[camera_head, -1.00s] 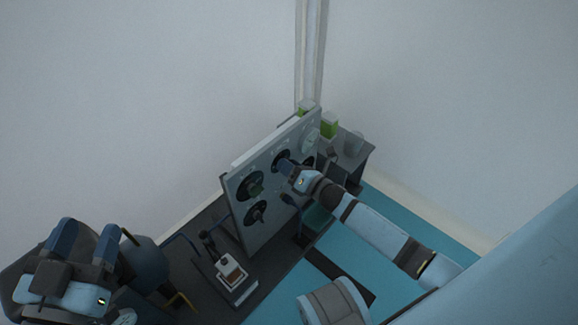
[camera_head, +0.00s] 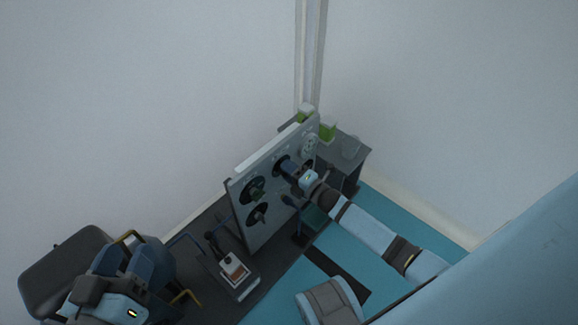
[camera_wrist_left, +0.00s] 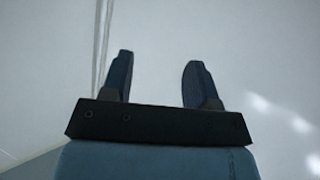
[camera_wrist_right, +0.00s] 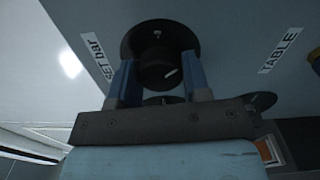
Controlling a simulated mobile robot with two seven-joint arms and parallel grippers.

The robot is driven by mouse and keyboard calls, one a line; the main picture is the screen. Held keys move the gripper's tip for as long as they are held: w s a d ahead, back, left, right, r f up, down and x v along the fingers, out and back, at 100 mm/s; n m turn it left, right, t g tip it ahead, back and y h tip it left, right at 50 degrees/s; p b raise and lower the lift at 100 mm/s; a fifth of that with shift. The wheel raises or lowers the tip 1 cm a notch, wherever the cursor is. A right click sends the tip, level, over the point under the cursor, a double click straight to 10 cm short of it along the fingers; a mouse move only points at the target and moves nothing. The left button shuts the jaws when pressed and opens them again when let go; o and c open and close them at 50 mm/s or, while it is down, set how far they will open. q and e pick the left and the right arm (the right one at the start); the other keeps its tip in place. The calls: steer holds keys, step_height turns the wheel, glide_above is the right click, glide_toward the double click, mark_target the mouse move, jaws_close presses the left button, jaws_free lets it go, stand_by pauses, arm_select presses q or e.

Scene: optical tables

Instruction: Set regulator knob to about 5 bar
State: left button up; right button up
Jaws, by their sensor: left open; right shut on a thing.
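The regulator knob (camera_wrist_right: 158,72) is a dark round knob with a pale pointer mark, on a black disc, beside a "SET bar" label (camera_wrist_right: 97,55) on the grey panel. My right gripper (camera_wrist_right: 158,80) is shut on it, one finger on each side. In the head view my right gripper (camera_head: 290,172) reaches the upper middle of the upright panel (camera_head: 270,223). A pale round gauge (camera_head: 309,146) is at the panel's far end; its reading is too small to tell. My left gripper (camera_wrist_left: 158,85) is open and empty, away from the panel.
Other dark dials (camera_head: 252,190) sit on the panel's near part. Green-filled containers (camera_head: 327,131) and a clear cup (camera_head: 351,147) stand on the table behind. A "TABLE" label (camera_wrist_right: 281,50) is right of the knob.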

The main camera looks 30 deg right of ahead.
arm_select(q)
step_height(320, 180, up, 9)
steer(key=a+n+t+p, duration=0.1)
steer(key=t+p, duration=0.2)
steer(key=p, duration=0.4)
steer(key=shift+s+t, duration=0.2)
steer(key=shift+t, duration=0.2)
arm_select(e)
steer(key=shift+m, duration=8.5)
arm_select(q)
steer(key=shift+a, duration=0.1)
arm_select(e)
steer(key=o, duration=0.9)
arm_select(q)
steer(key=shift+w+r, duration=0.15)
arm_select(e)
steer(key=shift+s, duration=0.1)
